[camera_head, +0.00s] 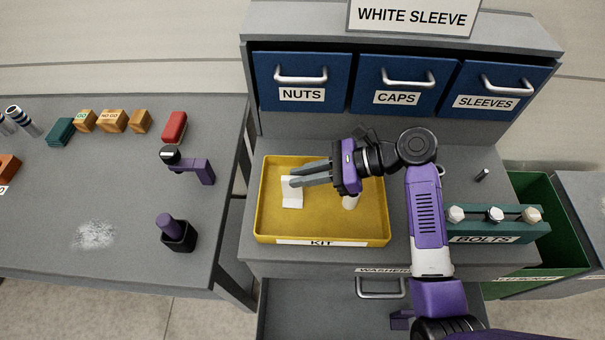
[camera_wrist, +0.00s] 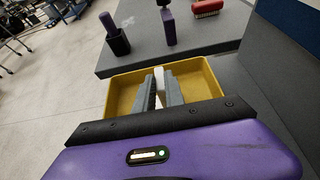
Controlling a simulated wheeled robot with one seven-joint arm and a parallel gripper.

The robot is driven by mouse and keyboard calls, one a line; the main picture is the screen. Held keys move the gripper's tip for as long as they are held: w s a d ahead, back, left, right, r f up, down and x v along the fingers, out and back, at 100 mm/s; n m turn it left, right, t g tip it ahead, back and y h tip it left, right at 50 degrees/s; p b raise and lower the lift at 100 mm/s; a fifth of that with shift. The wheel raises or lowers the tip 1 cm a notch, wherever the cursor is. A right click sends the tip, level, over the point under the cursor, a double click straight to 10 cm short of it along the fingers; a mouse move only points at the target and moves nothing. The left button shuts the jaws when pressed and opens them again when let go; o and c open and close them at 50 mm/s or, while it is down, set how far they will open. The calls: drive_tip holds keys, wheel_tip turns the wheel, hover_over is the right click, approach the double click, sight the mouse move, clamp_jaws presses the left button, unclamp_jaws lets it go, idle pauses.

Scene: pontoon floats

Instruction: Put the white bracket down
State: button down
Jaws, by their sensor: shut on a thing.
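The white bracket (camera_head: 291,194) is at the left side of the yellow KIT tray (camera_head: 318,222), within its walls. My gripper (camera_head: 297,178) reaches in from the right, its grey fingers shut on the bracket. In the wrist view the bracket (camera_wrist: 159,82) shows as a thin white strip between the fingertips (camera_wrist: 160,92), above the yellow tray (camera_wrist: 203,76). I cannot tell whether the bracket touches the tray floor.
A whitish piece (camera_head: 350,202) lies in the tray's right part, partly under my gripper. Blue drawers (camera_head: 302,82) stand behind, a teal BOLTS rack (camera_head: 497,226) at right. The left table holds a black cup (camera_head: 179,236) and purple tool (camera_head: 198,170). An open drawer (camera_head: 330,318) is in front.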

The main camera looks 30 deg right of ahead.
drive_tip(key=c, duration=1.4)
unclamp_jaws()
drive_tip(key=shift+f, duration=0.1)
drive_tip(key=b+v, duration=0.1)
drive_tip(key=v, duration=1.1)
